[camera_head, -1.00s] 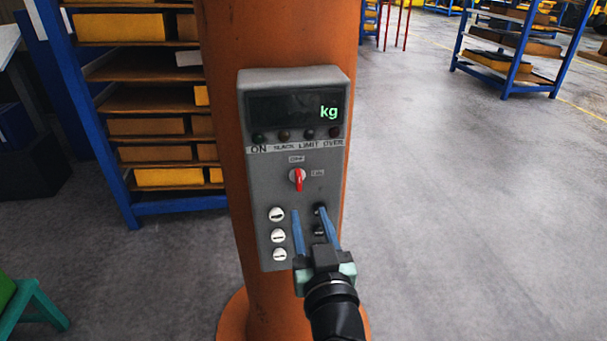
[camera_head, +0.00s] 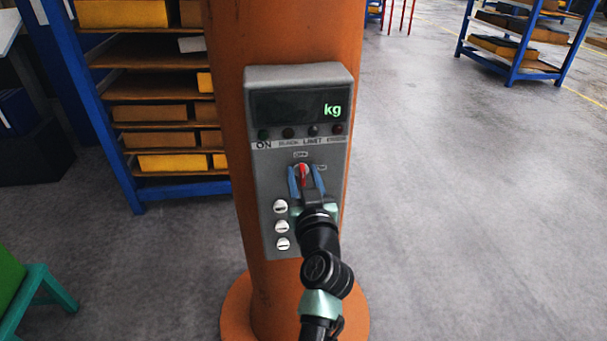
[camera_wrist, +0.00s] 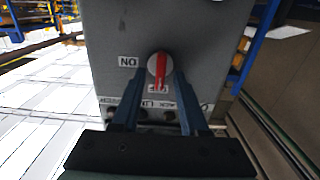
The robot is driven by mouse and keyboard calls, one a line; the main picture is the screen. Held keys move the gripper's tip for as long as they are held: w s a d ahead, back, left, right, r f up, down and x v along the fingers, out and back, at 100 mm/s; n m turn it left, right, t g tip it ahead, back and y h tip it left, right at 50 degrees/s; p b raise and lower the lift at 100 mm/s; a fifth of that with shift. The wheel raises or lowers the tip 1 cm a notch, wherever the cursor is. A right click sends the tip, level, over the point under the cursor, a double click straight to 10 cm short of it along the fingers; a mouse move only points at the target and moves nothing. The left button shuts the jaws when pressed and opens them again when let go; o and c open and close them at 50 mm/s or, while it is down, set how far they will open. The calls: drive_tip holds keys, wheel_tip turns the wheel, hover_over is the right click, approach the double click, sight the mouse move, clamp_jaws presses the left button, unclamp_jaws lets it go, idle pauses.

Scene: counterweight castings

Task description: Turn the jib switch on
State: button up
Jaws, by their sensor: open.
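The switch is a round white knob with a red pointer (camera_head: 303,172) on the grey control box (camera_head: 265,190). In the wrist view the knob (camera_wrist: 158,65) appears upside down. Its red pointer lines up with a small label that seems to read OFF, above the knob in the head view. An ON label (camera_wrist: 128,62) sits to one side. My gripper (camera_head: 305,177) is open, with one blue finger on each side of the knob. In the wrist view, my gripper's fingertips (camera_wrist: 158,80) straddle the pointer. I cannot tell whether they touch it.
A dark display (camera_head: 300,107) showing "kg" and a row of lamps are above the knob. Several white round buttons (camera_head: 281,227) are at lower left. The box is on an orange column (camera_head: 235,60). A blue shelf rack (camera_head: 150,190) stands behind left.

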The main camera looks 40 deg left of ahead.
drive_tip(key=shift+c, duration=0.3)
clamp_jaws()
drive_tip(key=shift+m, duration=0.3)
drive_tip(key=m, duration=0.3)
drive_tip(key=m+b, duration=0.1)
drive_tip(key=m, duration=0.4)
drive_tip(key=shift+w+d+f+m+b, duration=0.15)
drive_tip(key=shift+w+d+m+b, duration=0.15)
drive_tip(key=shift+m+b, duration=0.1)
drive_tip(key=m, duration=0.4)
drive_tip(key=shift+f+p, duration=0.15)
drive_tip(key=shift+p, duration=0.15)
drive_tip(key=shift+w+f+m+p, duration=0.15)
drive_tip(key=shift+m+p, duration=0.1)
drive_tip(key=shift+m, duration=0.9)
drive_tip(key=shift+s+f+m+p, duration=0.1)
drive_tip(key=shift+m+p, duration=0.1)
drive_tip(key=shift+m, duration=0.95)
